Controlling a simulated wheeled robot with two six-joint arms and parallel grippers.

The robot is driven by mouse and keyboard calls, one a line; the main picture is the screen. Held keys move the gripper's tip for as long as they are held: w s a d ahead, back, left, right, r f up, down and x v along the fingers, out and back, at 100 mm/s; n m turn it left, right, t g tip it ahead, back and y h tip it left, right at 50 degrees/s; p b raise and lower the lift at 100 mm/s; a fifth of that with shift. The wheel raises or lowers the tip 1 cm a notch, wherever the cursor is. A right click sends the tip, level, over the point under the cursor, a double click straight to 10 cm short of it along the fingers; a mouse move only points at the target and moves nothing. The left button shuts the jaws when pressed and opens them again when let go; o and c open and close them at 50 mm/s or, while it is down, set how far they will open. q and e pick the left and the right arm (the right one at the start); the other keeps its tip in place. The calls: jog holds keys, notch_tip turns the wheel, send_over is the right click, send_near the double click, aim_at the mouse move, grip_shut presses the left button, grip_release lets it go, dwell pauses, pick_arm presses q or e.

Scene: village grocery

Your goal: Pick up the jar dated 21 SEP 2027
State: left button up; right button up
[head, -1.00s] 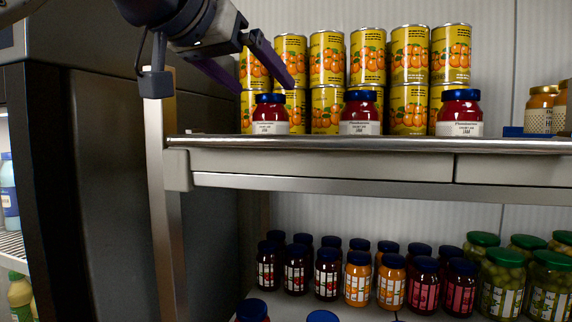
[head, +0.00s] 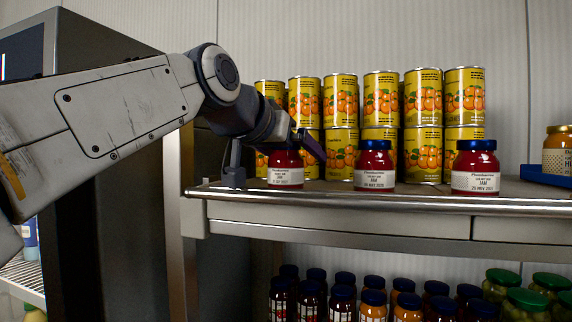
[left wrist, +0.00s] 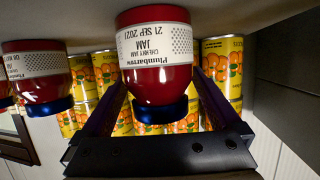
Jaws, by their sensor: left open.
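The red cherry jam jar (left wrist: 158,84) dated 21 SEP 2027 appears upside down in the left wrist view, its lid towards the gripper palm. My left gripper (left wrist: 160,103) is open, with one dark finger on each side of the jar. In the head view this jar (head: 285,170) is the leftmost of three blue-lidded red jars on the upper shelf. My left gripper (head: 306,143) is at its lid height there, and the arm hides part of the surroundings. I cannot tell whether the fingers touch it. My right gripper is not in view.
Two similar jars, the middle one (head: 374,168) and the right one (head: 475,170), stand along the shelf edge (head: 340,210). Stacked yellow cans (head: 382,100) stand close behind. A blue tray (head: 545,176) is at right. A dark cabinet (head: 95,130) stands at left.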

pick_arm(q)
grip_shut()
jog(key=shift+r, duration=0.2)
